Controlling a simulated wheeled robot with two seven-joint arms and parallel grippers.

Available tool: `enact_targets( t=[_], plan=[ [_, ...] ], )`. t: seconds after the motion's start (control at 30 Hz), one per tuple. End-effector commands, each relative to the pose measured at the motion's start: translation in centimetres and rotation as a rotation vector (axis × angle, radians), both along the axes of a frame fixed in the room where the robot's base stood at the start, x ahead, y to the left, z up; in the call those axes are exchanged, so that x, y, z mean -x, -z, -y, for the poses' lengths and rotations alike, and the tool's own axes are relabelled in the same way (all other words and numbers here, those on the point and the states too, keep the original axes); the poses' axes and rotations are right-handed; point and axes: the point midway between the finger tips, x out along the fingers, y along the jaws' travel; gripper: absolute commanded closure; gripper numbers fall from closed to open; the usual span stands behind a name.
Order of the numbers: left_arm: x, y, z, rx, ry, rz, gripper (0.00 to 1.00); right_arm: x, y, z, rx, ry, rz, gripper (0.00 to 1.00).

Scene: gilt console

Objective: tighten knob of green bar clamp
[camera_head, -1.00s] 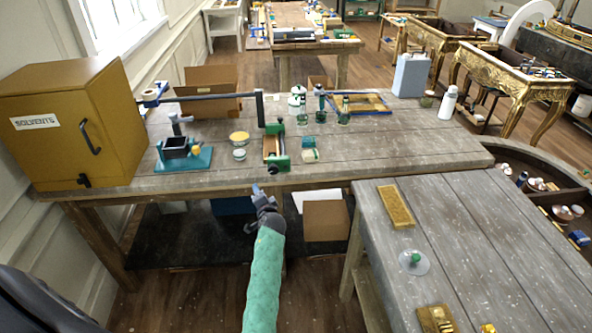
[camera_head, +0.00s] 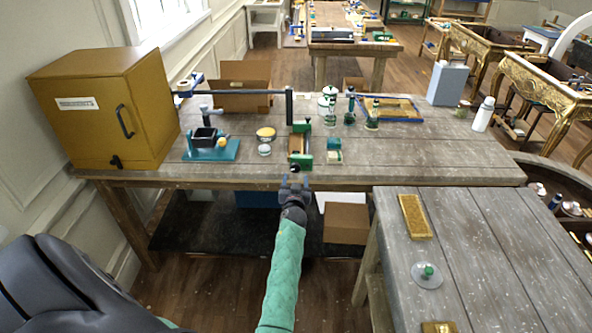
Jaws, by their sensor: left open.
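The green bar clamp (camera_head: 305,160) lies near the front edge of the grey wooden workbench, with green ends at front and back and a brown piece (camera_head: 297,144) between them. Its knob is too small to make out clearly; the clamp's near end faces me. My left gripper (camera_head: 294,180), at the end of a green-sleeved arm, is open and empty. It appears just in front of the clamp's near end, at the bench's front edge. A gap seems to remain between them, but depth is hard to judge. My right gripper is out of view.
A yellow solvents cabinet (camera_head: 98,112) and a teal-based vise (camera_head: 212,150) stand left. A dark horizontal bar (camera_head: 240,92) runs behind the clamp. Tins (camera_head: 265,134), a small green-white block (camera_head: 334,150) and bottles (camera_head: 372,118) are close by. A second table (camera_head: 480,250) stands front right.

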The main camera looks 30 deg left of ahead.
Motion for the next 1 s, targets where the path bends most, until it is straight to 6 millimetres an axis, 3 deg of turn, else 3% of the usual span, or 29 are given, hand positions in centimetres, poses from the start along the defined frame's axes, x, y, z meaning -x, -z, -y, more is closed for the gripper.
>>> enact_targets(
  t=[0.4,0.87,1.0],
  plan=[
    [-4.2,-0.1,-2.6,-0.001,0.000,-0.001,0.41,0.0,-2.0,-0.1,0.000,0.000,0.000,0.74],
    [-4.9,0.0,-3.0,-0.001,0.000,-0.002,0.41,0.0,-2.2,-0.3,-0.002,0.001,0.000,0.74],
    [-4.9,0.0,-3.0,-0.001,0.000,-0.002,0.65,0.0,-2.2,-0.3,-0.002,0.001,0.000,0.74]
  ],
)
